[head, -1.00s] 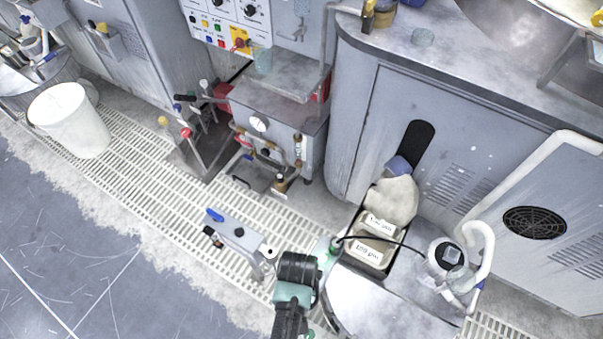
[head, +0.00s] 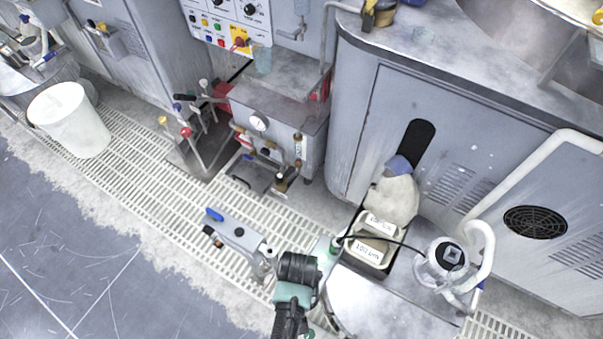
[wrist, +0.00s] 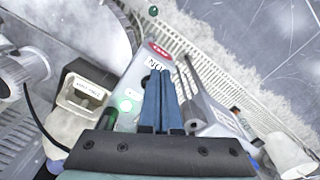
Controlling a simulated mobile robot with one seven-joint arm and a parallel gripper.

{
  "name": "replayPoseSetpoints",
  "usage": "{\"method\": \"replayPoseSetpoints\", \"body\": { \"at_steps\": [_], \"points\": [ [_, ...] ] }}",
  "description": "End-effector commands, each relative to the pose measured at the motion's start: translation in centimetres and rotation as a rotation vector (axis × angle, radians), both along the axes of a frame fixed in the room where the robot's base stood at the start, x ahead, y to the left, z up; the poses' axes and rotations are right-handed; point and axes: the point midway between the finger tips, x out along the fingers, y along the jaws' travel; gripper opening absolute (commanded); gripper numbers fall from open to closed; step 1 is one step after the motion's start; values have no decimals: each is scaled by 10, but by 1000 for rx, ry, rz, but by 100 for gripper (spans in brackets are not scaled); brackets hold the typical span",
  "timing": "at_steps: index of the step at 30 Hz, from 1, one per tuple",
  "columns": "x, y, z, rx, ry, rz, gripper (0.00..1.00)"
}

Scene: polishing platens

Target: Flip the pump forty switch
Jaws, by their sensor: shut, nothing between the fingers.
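A pale grey switch box (wrist: 128,88) lies below my gripper in the wrist view. It carries a red oval badge (wrist: 158,50), a partly covered label and a glowing green light (wrist: 127,105). A small dark round part (wrist: 145,80) sits on its face beside my fingers; I cannot tell whether it is the switch or how it is set. My gripper (wrist: 162,76) has its two blue fingers together, empty, over the right part of the box. Touching or apart is not clear. In the head view the box (head: 322,251) shows beside my wrist, which hides my fingertips.
Labelled jugs (head: 367,252) and a pump unit (head: 447,258) with a black cable stand right of my wrist. A grey bracket with a blue-tipped lever (head: 238,233) is to the left. A white bucket (head: 70,118) stands far left. Open floor (head: 90,260) lies lower left.

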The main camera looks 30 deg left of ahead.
Motion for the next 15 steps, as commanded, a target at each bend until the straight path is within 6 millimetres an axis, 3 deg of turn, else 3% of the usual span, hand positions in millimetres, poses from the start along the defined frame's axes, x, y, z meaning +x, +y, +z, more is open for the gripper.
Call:
{"method": "replayPoseSetpoints", "body": {
  "at_steps": [15],
  "points": [
    [0,0,-9,0,-1,0,0]
  ]
}}
